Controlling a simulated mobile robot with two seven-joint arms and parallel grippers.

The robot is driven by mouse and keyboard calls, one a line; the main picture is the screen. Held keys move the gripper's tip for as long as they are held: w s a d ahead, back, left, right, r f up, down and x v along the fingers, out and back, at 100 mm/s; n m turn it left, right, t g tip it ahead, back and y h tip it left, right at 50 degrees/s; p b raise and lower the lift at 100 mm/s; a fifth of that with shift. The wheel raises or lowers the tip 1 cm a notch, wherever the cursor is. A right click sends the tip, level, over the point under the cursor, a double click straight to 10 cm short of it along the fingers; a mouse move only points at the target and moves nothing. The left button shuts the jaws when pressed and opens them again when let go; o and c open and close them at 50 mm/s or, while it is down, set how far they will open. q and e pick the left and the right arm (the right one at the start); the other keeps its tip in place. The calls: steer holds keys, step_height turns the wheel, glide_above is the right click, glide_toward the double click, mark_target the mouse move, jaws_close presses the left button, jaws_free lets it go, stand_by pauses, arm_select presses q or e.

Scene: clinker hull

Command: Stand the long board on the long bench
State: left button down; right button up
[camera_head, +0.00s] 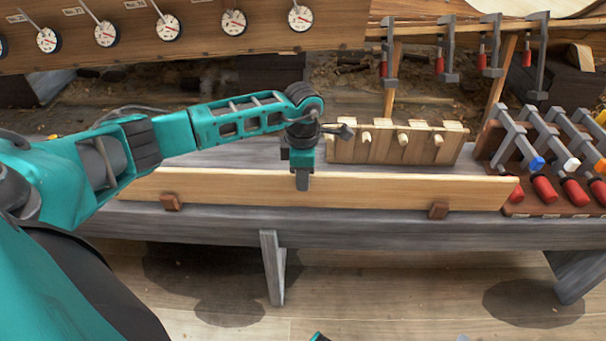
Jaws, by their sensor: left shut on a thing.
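The long board (370,193) is a pale wooden plank. My left gripper (302,180) reaches in from the left and points down over the board's middle. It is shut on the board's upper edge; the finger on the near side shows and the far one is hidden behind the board. My right gripper is not clearly seen; only a small teal bit shows at the bottom edge.
A wooden rack with pegs (385,148) stands behind the board. Several clamps with red handles (543,189) lie in a holder at the bench's right end. More clamps (447,55) hang on the hull behind. Several dials (168,27) line the top left plank.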

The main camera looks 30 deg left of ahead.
arm_select(q)
steer(key=c, duration=0.9)
jaws_free()
step_height(320, 180, up, 6)
steer(key=shift+r+p, duration=0.25)
steer(key=shift+p, duration=0.9)
step_height(320, 180, up, 6)
steer(key=shift+r+p, duration=0.25)
steer(key=shift+p, duration=0.5)
arm_select(e)
steer(key=shift+s+d+r, duration=0.2)
steer(key=shift+d+r, duration=0.4)
steer(key=shift+r, duration=0.25)
